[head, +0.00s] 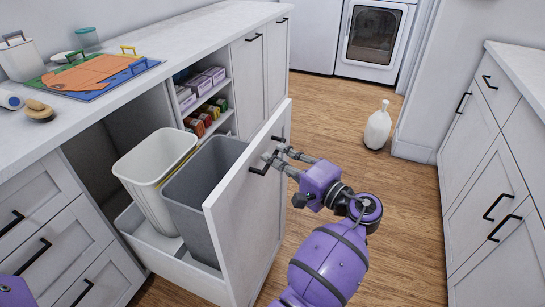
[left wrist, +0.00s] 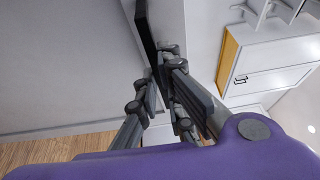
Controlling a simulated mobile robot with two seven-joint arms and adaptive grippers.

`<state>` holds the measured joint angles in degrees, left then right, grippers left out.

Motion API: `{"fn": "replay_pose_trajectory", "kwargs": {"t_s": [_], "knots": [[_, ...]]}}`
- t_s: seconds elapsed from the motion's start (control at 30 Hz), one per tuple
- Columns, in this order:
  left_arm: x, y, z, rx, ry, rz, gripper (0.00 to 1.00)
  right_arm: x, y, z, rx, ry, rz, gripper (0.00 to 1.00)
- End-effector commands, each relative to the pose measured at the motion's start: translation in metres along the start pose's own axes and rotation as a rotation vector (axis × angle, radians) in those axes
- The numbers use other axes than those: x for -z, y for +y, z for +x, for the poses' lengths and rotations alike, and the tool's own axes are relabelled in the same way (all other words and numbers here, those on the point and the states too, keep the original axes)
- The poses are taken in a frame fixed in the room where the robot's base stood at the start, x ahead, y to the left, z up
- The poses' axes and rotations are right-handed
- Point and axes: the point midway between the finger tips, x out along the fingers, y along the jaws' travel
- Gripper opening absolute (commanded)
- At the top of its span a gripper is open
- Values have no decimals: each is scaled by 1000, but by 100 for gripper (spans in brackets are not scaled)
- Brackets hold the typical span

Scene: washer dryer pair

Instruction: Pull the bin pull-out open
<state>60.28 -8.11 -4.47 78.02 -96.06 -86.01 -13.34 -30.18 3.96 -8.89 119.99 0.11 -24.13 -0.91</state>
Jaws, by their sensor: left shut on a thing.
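The bin pull-out's white front panel (head: 243,222) stands well out from the cabinet. Behind it, a white bin (head: 143,172) and a grey bin (head: 190,205) sit in its tray (head: 170,262). Its black bar handle (head: 258,171) is near the panel's top, its middle partly hidden by my fingers. My left gripper (head: 274,157) is shut on this handle from the outer side. In the left wrist view, the fingers (left wrist: 158,78) close around the dark handle (left wrist: 147,35). My right gripper does not show.
The counter (head: 160,45) holds a coloured board (head: 95,75), canisters and a brush. A white jug (head: 377,127) stands on the wooden floor. Drawers (head: 495,190) line the right side, with an open aisle (head: 400,210) between. A dryer (head: 372,40) is at the back.

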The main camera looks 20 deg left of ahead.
Motion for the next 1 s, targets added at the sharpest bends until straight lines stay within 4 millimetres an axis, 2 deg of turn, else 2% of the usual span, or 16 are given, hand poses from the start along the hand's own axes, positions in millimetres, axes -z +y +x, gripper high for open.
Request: {"fn": "replay_pose_trajectory", "kwargs": {"t_s": [0.57,0.6,0.73,1.0], "knots": [[2,1,-5,0,-1,3,0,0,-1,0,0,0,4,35],[2,1,-5,0,-1,3,11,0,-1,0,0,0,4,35],[2,0,-5,0,0,2,26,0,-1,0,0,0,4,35],[2,0,-6,0,0,1,26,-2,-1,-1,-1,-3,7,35]]}}
